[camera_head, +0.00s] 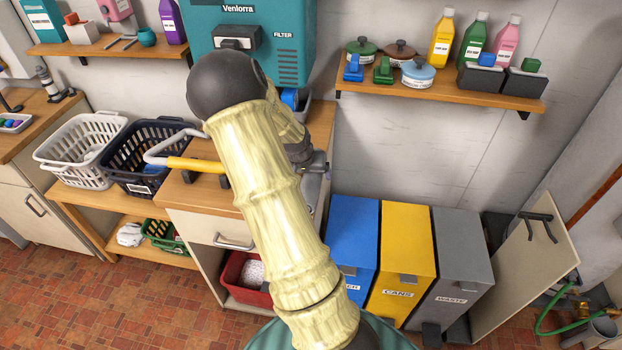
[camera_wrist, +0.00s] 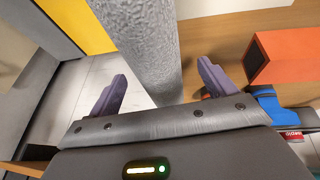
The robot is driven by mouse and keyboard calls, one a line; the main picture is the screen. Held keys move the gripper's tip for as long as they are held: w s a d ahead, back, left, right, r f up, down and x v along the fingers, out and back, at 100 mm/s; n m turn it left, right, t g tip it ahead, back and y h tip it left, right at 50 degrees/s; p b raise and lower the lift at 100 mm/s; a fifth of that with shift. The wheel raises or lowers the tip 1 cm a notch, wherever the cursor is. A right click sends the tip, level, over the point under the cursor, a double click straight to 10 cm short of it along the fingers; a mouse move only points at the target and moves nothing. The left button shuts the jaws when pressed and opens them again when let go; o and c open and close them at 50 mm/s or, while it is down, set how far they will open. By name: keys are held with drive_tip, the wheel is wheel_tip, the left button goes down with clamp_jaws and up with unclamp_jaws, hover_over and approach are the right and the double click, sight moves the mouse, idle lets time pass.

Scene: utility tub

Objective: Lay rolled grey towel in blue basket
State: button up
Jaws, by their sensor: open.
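The rolled grey towel (camera_wrist: 143,38) shows in the wrist view as a speckled grey cylinder running from the top edge down between my fingers. My gripper (camera_wrist: 163,70) is open, with one purple finger on either side of the towel. I see gaps beside the fingers and cannot tell whether either touches it. In the head view my arm hides the towel and most of my gripper. The dark navy-blue basket (camera_head: 117,165) stands left of my arm on a wooden bench, beside a white basket. A blue item lies inside it.
The white basket (camera_head: 60,150) stands left of the blue one. A yellow-and-white handle (camera_head: 190,164) stands over the counter (camera_head: 190,195). An orange block (camera_wrist: 283,56) and a blue object (camera_wrist: 268,103) lie right of my fingers. Blue, yellow and grey bins stand right of the counter.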

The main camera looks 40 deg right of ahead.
drive_tip(key=shift+d+f, duration=0.2)
drive_tip(key=shift+f, duration=0.25)
drive_tip(key=c, duration=1.4)
drive_tip(key=shift+o, duration=0.2)
wheel_tip(320, 180, up, 10)
drive_tip(key=shift+w+r, duration=0.1)
